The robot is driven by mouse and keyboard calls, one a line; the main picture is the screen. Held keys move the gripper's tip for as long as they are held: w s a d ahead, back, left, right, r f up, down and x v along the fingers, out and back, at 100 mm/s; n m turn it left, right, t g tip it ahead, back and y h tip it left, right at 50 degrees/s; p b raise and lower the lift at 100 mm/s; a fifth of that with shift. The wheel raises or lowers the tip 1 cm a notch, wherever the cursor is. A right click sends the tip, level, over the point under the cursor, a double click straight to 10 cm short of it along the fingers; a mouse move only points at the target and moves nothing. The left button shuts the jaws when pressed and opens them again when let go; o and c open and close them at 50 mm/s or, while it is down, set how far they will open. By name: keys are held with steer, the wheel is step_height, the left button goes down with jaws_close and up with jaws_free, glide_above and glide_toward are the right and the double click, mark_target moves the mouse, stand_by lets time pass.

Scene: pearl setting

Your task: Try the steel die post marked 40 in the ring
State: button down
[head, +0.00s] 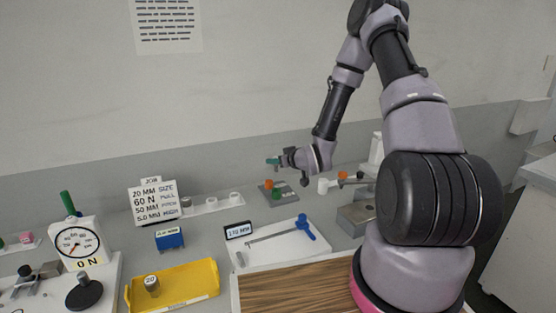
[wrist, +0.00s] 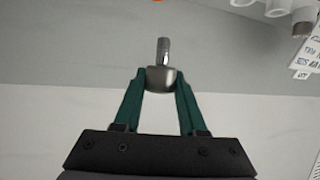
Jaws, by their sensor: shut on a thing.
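My gripper (head: 272,161) is raised above the back of the bench. In the wrist view its two green fingers (wrist: 160,88) are shut on a small steel piece (wrist: 163,52), with a narrow upright stem and a wider rounded part between the fingertips. No marking on it can be read, so I cannot tell whether it is the die post marked 40. In the head view the held piece is too small to make out. A dark steel post with a label that seems to read 20 (head: 151,284) stands in the yellow tray (head: 200,285). I cannot pick out the ring for sure.
A job card (head: 153,203) leans at the back beside a white rack (head: 215,206) with small pieces. A white board (head: 270,258) holds a blue-ended caliper-like tool (head: 303,230). A wooden board (head: 290,289) lies in front, bare.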

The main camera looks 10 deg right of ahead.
steer(key=shift+f, duration=0.1)
steer(key=shift+f, duration=3.55)
steer(key=shift+f, duration=0.25)
steer(key=shift+f, duration=0.35)
steer(key=shift+f, duration=0.9)
steer(key=shift+f, duration=0.15)
